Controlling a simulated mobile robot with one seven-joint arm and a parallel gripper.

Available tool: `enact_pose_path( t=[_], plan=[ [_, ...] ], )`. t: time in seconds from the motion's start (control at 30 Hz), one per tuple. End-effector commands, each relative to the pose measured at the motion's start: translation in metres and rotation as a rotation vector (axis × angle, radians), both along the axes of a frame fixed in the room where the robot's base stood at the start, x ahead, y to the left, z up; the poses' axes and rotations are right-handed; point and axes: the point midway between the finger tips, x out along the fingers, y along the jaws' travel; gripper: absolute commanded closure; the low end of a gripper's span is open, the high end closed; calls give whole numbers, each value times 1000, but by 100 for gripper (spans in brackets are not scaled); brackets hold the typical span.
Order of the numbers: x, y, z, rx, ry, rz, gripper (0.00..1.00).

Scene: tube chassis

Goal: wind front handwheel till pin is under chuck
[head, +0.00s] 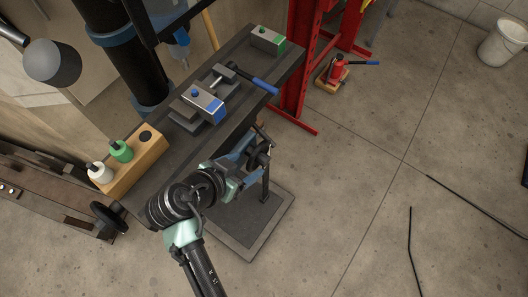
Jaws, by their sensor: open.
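The dark machine table (236,68) runs diagonally across the head view. On it a vise-like fixture holds a grey block with a blue end (208,108), and a small blue pin (194,93) stands on its top. The spindle with the chuck (181,42) hangs above the table's far side, partly hidden by the machine head. A dark handwheel (260,158) appears at the table's front side. My gripper (254,152) is open beside it, with the fingers small and partly hidden; I cannot tell whether they touch it. Another black handwheel (108,216) is at the table's left end.
A second block with a green end (268,40) and a wooden holder with bottles (145,160) are on the table. A red press frame (303,70) and red jack (336,72) stand behind. The floor at right is mostly open, with dark rods (412,250).

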Motion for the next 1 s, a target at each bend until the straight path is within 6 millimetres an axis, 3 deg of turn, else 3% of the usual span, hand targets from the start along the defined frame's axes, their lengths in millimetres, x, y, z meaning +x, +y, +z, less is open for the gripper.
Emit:
enact_pose_path(
  t=[0.4,0.6,0.9,1.0],
  plan=[
    [47,-34,-59,-1,0,-1,28],
    [56,-41,-70,-1,0,-1,28],
    [58,-42,-71,-1,-1,0,28],
    [58,-42,-71,-1,-1,0,44]
  ],
)
